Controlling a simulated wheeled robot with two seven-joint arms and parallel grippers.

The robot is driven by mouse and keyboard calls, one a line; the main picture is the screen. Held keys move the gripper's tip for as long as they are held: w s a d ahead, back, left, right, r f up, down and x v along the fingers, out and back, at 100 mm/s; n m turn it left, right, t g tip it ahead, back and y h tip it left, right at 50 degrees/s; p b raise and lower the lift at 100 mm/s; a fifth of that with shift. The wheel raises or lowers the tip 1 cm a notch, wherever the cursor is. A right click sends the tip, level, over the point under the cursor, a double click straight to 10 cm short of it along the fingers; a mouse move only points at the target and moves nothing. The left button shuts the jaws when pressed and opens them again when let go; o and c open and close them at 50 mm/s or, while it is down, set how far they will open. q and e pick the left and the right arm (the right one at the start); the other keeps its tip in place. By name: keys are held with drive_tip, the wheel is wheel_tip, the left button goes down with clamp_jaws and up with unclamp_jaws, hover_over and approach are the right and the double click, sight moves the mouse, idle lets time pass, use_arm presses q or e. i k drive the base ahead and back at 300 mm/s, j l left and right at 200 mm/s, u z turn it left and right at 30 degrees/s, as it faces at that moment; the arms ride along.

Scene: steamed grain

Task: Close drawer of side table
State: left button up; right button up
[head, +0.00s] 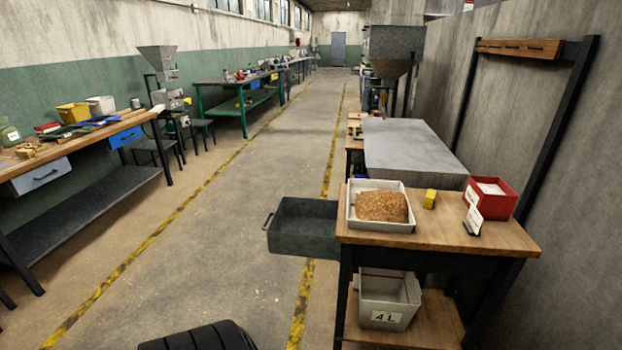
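The side table (440,244) with a wooden top and dark legs stands at the right. Its dark grey drawer (302,226) is pulled out to the left, with a handle (267,221) on its left end. The drawer looks empty inside from here. On the table top are a white tray of brown grain (381,206), a yellow block (430,199), a red box (490,197) and a small white card (473,220). Neither of my grippers is in view.
A grey bin (388,299) sits on the side table's lower shelf. A long workbench (80,148) stands along the left wall, and a grey metal block (415,150) stands behind the side table. The concrete aisle (225,240) left of the drawer is clear.

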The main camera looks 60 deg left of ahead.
sight(297, 225)
drive_tip(key=k+j+u, duration=0.35)
drive_tip(key=j, duration=0.3)
drive_tip(key=j+u, duration=0.4)
drive_tip(key=j, duration=0.25)
drive_tip(key=j+u, duration=0.35)
drive_tip(key=j, duration=0.4)
drive_tip(key=k, duration=0.05)
